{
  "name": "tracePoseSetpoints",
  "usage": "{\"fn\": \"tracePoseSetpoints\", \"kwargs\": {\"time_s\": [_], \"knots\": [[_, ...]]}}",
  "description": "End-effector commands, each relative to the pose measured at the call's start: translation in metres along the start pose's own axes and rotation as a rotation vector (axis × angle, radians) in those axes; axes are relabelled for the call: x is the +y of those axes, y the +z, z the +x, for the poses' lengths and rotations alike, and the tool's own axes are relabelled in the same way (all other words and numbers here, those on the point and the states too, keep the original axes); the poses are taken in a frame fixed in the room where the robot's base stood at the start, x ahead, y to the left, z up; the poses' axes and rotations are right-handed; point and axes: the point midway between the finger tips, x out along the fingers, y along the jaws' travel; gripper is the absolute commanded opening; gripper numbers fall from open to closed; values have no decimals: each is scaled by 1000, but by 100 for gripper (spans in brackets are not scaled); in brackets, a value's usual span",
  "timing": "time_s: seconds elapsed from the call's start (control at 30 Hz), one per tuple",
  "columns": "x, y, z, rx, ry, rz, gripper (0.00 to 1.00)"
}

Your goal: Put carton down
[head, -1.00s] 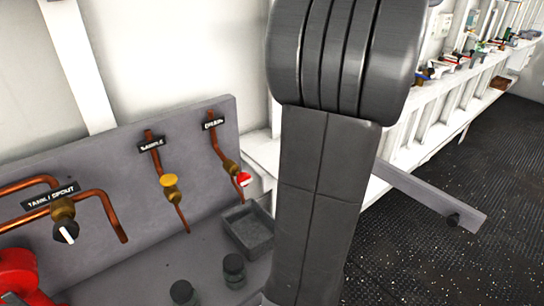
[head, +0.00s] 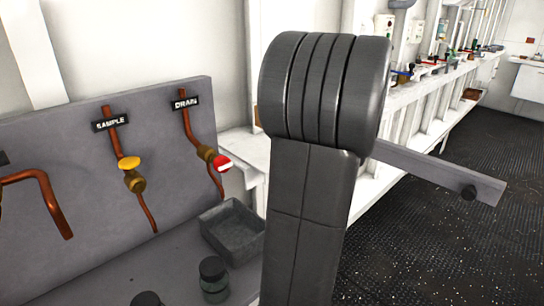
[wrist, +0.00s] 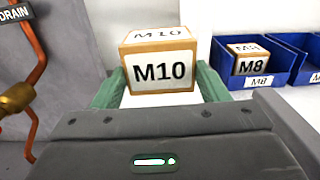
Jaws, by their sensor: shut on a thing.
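The carton (wrist: 161,70) is a small brown box with white M10 labels. It shows upright in the wrist view, between the two green fingers of my gripper (wrist: 160,90), which is shut on it. A white surface shows below and behind the carton; I cannot tell whether the carton touches it. In the head view my arm fills the middle, and I cannot make out the gripper or carton there.
Blue bins (wrist: 249,75) stand right of the carton, one holding an M8 carton (wrist: 248,59). The head view shows a grey panel with copper pipes, a DRAIN valve (head: 222,163), a grey tray (head: 232,233) and dark-lidded jars (head: 213,279). Dark floor lies right.

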Motion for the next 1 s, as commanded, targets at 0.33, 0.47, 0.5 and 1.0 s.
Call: {"fn": "tracePoseSetpoints", "kwargs": {"time_s": [0.33, 0.47, 0.5, 1.0], "knots": [[0, -50, 0, 1, -1, 1, 32], [0, -63, 0, 2, -1, 4, 32], [0, -70, 0, 2, -1, 5, 32], [0, -87, 0, 2, 0, 1, 90]]}}
